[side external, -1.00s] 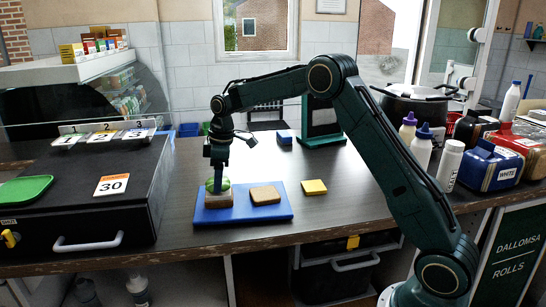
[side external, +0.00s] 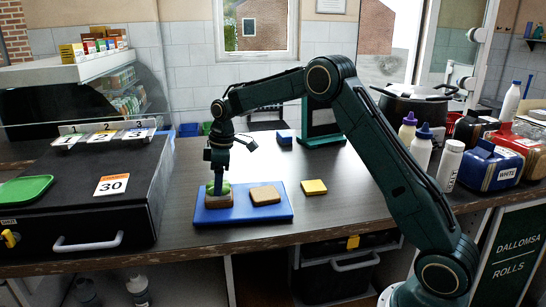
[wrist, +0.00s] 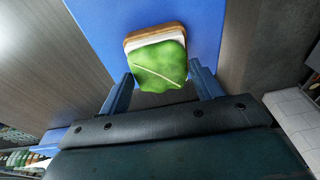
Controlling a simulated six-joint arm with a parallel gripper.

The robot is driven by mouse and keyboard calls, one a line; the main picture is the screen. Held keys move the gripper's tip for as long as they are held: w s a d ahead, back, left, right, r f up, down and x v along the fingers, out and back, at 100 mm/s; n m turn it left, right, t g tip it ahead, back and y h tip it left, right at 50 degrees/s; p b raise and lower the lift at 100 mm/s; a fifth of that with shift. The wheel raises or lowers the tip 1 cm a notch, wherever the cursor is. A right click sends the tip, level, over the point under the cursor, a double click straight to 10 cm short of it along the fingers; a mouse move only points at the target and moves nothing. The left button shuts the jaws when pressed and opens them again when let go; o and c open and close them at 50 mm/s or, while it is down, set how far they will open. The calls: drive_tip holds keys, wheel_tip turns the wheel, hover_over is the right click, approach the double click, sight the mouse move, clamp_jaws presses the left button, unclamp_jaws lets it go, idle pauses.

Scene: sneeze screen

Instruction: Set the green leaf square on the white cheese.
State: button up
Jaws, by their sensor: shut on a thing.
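The green leaf (wrist: 160,66) lies over the white cheese (wrist: 153,39) on a slice of bread (wrist: 150,31), seen in the wrist view. The leaf is turned a little against the cheese, and its near corner hangs past the near side. Only a strip of the cheese shows at the far edge. My gripper (wrist: 163,74) is shut on the leaf, with one blue finger at each side. In the side view my gripper (side external: 219,186) is low over the stack, and the leaf (side external: 226,187) shows around the fingers, on top of the bread.
The stack stands on a blue board (side external: 245,216). A second bread slice (side external: 265,195) lies on the board to the right. A black case (side external: 90,195) stands to the left.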

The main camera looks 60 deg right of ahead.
drive_tip(key=o, duration=1)
drive_tip(key=shift+o, duration=0.2)
wheel_tip(320, 180, up, 14)
drive_tip(key=s+d, duration=0.1)
drive_tip(key=shift+s+d+f, duration=0.2)
drive_tip(key=shift+s+f, duration=0.05)
drive_tip(key=shift+s, duration=0.05)
drive_tip(key=shift+r, duration=0.1)
